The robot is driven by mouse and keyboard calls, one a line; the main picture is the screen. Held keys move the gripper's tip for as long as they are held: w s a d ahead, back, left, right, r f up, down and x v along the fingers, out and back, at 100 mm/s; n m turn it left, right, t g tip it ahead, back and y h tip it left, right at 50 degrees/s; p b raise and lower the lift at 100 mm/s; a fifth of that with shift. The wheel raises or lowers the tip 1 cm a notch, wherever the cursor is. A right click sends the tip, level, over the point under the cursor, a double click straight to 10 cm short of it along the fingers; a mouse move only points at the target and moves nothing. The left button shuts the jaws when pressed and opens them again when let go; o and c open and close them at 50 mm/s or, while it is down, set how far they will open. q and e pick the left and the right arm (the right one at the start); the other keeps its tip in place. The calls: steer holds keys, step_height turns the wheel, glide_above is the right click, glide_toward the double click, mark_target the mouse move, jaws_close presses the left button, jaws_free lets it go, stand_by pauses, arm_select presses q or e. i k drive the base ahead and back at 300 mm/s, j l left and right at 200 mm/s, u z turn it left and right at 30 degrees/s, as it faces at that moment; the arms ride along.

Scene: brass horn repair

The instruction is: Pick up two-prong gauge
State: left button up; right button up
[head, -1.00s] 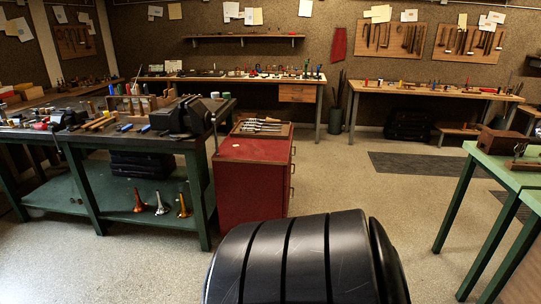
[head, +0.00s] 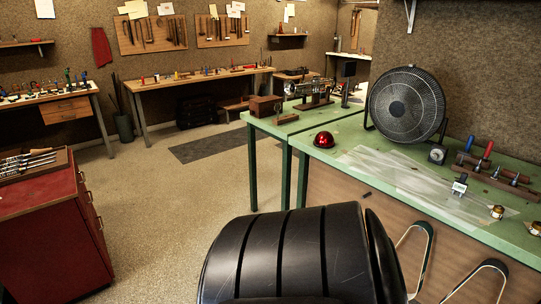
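A small dark and pale item (head: 459,185) lies on the green workbench (head: 335,163) at the right. It may be the two-prong gauge, but it is too small to make out its prongs. A small black block with a round pale dial (head: 437,154) stands behind it, below the fan. Neither of my grippers is in view.
A large black fan (head: 406,104) stands at the bench's back. A red dome (head: 324,140), a clear sheet (head: 400,180) and a rack with red- and blue-handled tools (head: 490,168) share the bench. A red cabinet (head: 50,235) stands left. Floor (head: 165,200) between is open.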

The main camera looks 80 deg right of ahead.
mark_target(460, 185)
steer(key=z, duration=3.5)
steer(key=i+l+z, duration=0.4)
